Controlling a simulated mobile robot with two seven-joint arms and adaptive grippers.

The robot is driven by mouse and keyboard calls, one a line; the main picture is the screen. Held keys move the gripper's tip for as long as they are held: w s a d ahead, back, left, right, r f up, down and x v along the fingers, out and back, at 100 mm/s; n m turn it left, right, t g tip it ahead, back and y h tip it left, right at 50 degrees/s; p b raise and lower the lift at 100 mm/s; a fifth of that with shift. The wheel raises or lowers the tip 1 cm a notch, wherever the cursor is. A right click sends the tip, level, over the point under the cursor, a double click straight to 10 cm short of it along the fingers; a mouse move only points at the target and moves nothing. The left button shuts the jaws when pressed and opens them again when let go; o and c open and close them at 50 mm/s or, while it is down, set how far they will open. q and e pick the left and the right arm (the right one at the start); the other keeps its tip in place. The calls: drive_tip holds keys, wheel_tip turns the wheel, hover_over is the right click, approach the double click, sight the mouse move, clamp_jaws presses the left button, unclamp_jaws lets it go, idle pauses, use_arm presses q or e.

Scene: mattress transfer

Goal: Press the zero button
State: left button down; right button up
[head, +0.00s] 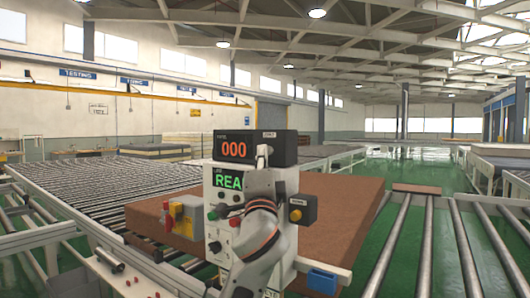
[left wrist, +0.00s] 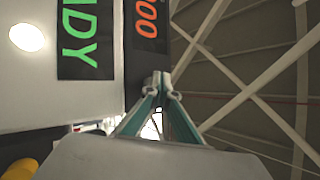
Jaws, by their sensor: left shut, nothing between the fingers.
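A white control box (head: 227,250) stands in the middle of the head view. Its black top display (head: 220,149) shows orange "000", also seen in the left wrist view (left wrist: 147,20). A small light label (head: 269,134) sits at the display's upper right, too small to read surely. My left gripper (head: 263,151) is shut and empty, fingertips up at the display's right part, below that label. In the left wrist view, the fingertips (left wrist: 160,80) meet by the black display's edge. Any zero button there is hidden behind the fingers; contact cannot be told. My right gripper is not in view.
A green "READY" screen (left wrist: 78,40) is partly covered by my arm in the head view. A black box with a yellow button (head: 296,214) juts out right; a yellow box (head: 186,216) sits left. A brown slab (head: 340,212) lies behind, with roller conveyors (head: 100,190) around.

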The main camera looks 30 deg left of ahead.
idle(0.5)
use_arm(q)
drive_tip(key=shift+s+p, duration=0.6)
drive_tip(key=shift+s, duration=0.55)
drive_tip(key=s, duration=0.1)
drive_tip(key=s+p, duration=0.1)
drive_tip(key=s, duration=0.1)
drive_tip(key=s+p, duration=0.1)
drive_tip(key=s, duration=0.1)
drive_tip(key=shift+a, duration=0.25)
idle(0.3)
